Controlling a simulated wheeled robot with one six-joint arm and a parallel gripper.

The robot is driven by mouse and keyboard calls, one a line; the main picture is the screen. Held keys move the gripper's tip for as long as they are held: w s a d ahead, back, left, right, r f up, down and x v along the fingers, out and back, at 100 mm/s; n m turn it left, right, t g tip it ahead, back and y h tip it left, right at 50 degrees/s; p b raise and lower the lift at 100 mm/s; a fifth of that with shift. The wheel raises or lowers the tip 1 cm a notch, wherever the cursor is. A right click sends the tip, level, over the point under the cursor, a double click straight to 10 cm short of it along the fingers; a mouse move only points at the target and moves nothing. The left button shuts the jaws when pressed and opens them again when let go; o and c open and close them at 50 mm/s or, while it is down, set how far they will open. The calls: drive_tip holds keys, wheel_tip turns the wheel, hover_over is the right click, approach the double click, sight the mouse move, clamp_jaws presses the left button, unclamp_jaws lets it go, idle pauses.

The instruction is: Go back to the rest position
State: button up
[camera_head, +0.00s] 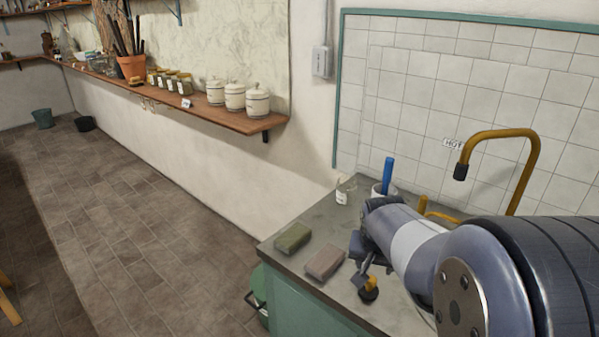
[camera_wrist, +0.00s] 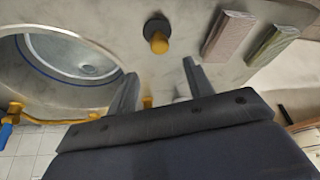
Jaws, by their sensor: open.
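My gripper (camera_wrist: 158,88) is open in the wrist view, with its two fingers spread apart and nothing between them. In the head view my gripper (camera_head: 362,262) is over the grey counter (camera_head: 310,222), partly hidden by my own arm. A small dark-based stopper with a yellow knob (camera_head: 369,287) sits on the counter just below the gripper. It also shows in the wrist view (camera_wrist: 158,38), beyond the fingertips and apart from them.
A green block (camera_head: 292,238) and a pinkish block (camera_head: 324,262) lie left of the gripper. A glass beaker (camera_head: 344,192) and a holder with a blue-handled tool (camera_head: 388,175) stand behind. A brass faucet (camera_head: 515,165) rises at right. A round sink (camera_wrist: 75,60) shows in the wrist view.

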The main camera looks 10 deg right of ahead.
sight(371, 280)
drive_tip(key=x, duration=1)
drive_tip(key=shift+f, duration=0.35)
drive_tip(key=shift+f, duration=0.1)
